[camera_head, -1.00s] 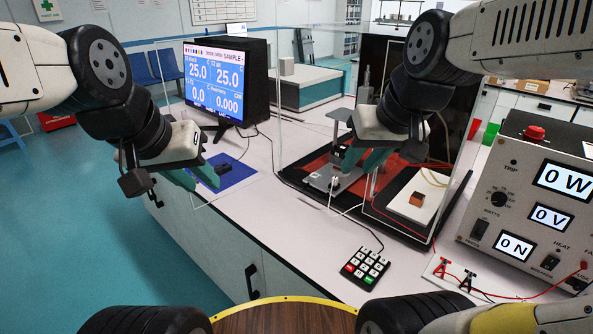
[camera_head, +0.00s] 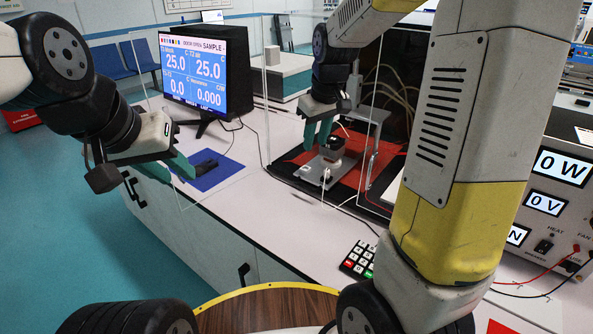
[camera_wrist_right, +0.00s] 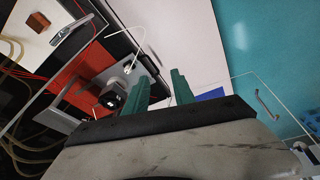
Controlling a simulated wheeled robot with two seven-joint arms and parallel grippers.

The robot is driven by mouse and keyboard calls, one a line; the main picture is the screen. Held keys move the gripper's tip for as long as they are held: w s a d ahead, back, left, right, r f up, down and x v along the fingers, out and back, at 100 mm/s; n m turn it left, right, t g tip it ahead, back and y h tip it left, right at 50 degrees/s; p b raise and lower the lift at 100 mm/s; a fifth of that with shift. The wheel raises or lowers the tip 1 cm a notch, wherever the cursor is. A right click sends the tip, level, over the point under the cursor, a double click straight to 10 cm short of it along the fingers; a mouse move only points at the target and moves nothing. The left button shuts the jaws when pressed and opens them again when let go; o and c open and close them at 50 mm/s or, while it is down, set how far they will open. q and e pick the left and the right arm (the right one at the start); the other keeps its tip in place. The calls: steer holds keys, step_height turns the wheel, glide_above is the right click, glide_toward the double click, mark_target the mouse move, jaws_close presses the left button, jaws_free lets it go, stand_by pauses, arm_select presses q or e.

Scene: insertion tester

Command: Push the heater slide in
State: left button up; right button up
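The heater slide appears to be the silver plate (camera_head: 312,174) low inside the clear-walled tester, with a small black-topped block (camera_head: 333,146) on it. The black part also shows in the right wrist view (camera_wrist_right: 113,95). My right gripper (camera_head: 317,136) is just left of and above that block, its green fingers apart with nothing between them. In the right wrist view the right gripper (camera_wrist_right: 160,88) has the black part beside its left finger, apparently outside the gap. My left gripper (camera_head: 168,168) is near the blue mat, fingers apart and empty.
A dark object lies on the blue mat (camera_head: 222,172). The monitor (camera_head: 197,75) reads "DOOR OPEN". Clear panels (camera_head: 268,130) and a metal stand (camera_head: 374,150) flank the slide. The keypad (camera_head: 357,262) and power unit (camera_head: 548,205) are at right.

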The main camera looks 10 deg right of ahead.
mark_target(305, 187)
steer(key=w+f+n, duration=0.1)
steer(key=w+f, duration=0.3)
steer(key=f, duration=0.3)
steer(key=w+f+n+g+h, duration=0.1)
steer(key=w+f, duration=0.3)
steer(key=f, duration=0.4)
steer(key=w+f+n+h, duration=0.1)
steer(key=w+f, duration=0.3)
steer(key=f, duration=0.3)
steer(key=shift+a+f+n+g, duration=0.25)
steer(key=shift+n+g, duration=0.05)
steer(key=shift+n, duration=0.1)
steer(key=shift+s, duration=0.1)
jaws_close()
